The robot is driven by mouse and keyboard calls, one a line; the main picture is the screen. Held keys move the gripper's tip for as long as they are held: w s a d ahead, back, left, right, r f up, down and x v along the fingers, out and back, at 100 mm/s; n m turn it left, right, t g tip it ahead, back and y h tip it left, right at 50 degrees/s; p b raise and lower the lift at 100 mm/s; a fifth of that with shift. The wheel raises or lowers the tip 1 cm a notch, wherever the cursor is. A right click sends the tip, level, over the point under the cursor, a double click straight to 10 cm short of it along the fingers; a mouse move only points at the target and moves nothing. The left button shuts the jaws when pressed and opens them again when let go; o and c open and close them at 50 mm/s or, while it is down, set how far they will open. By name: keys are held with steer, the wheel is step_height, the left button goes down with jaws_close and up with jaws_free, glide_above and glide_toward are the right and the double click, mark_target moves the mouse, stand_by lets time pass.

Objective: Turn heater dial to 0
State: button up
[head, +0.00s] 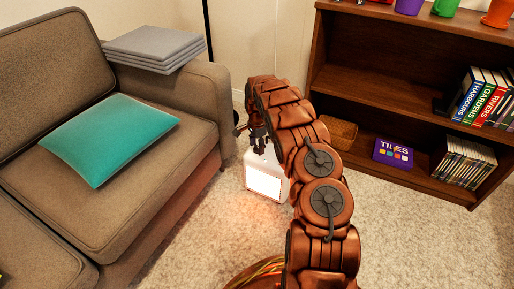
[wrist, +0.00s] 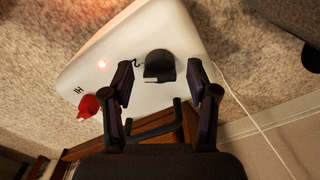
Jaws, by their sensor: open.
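The white heater (head: 267,182) stands on the carpet with its front glowing. In the wrist view its white top (wrist: 120,45) fills the upper middle. The dark heater dial (wrist: 160,66) sits on that top, with a pale mark on its lower edge and a small curved mark to its left. My gripper (wrist: 160,72) is open, with one finger on each side of the dial and visible gaps between. I cannot tell how far above it the fingertips are. In the head view my gripper (head: 257,136) is over the heater's top, and the dial is hidden.
A red piece (wrist: 88,107) and a small glowing light (wrist: 101,64) show on the heater. A pale cord (wrist: 252,115) runs to its right. A sofa (head: 50,60) with a teal cushion (head: 110,138) is left; a bookshelf (head: 345,75) is right. Carpet lies between.

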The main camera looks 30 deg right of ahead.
jaws_close()
stand_by(0.5)
